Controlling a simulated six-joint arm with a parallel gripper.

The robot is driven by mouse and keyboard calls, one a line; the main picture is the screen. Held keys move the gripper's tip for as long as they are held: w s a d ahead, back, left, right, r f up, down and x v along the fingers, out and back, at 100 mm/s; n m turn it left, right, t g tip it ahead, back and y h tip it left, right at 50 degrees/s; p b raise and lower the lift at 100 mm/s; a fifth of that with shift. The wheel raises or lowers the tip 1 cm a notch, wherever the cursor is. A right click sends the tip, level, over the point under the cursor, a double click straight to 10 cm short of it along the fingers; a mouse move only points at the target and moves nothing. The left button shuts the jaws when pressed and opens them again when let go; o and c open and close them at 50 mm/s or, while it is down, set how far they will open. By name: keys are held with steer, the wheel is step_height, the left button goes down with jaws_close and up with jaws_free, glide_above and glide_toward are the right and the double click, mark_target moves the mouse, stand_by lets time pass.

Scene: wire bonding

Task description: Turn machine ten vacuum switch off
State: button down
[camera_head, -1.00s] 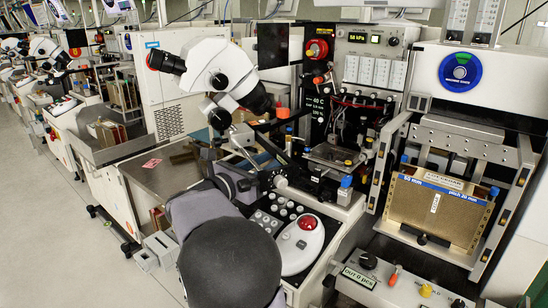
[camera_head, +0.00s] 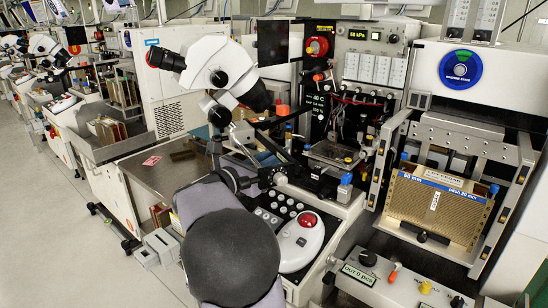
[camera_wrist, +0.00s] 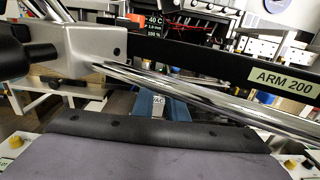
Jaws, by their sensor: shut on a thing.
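My gripper (camera_head: 268,179) is at the near machine, beside its grey push-button panel and under the dark microscope arm. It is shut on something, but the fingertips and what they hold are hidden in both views. In the wrist view a blue part (camera_wrist: 150,104) with a small white label, apparently reading VAC (camera_wrist: 158,100), shows behind a grey, dark-edged body. That body hides its lower end. I cannot tell the switch's position. The machine's green kPa display (camera_head: 362,35) is lit, its digits too small to read surely.
A black bar marked ARM 200 (camera_wrist: 285,81) and a chrome rod (camera_wrist: 190,92) cross close by in the wrist view. The microscope (camera_head: 222,72) overhangs at left. A white controller with a red button (camera_head: 306,221) stands right of my arm. A brown magazine (camera_head: 434,207) is further right.

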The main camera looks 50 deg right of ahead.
steer(key=shift+w+f+m+g+b, duration=0.2)
steer(key=shift+m+g+b, duration=0.1)
steer(key=shift+g+b, duration=0.4)
steer(key=shift+b, duration=0.15)
steer(key=shift+w+m+g+b, duration=0.1)
steer(key=shift+m+g+b, duration=0.4)
steer(key=shift+m+g, duration=0.4)
steer(key=m+g+y, duration=0.1)
steer(key=g, duration=0.1)
steer(key=m+g, duration=0.1)
steer(key=g, duration=0.1)
steer(key=shift+w+d+r+m+y, duration=0.2)
steer(key=shift+m+y, duration=0.1)
steer(key=shift+y, duration=0.1)
steer(key=m+g+y+p, duration=0.1)
steer(key=m+g+p, duration=0.1)
steer(key=g+p, duration=0.1)
steer(key=shift+w+r+y, duration=0.1)
steer(key=shift+y, duration=0.2)
steer(key=shift+m+g+y+p, duration=0.4)
steer(key=shift+g+p, duration=0.1)
steer(key=shift+p, duration=0.3)
steer(key=shift+w+d+m+g+y+p, duration=0.1)
steer(key=shift+m+g+y+p, duration=0.5)
steer(key=shift+p, duration=0.6)
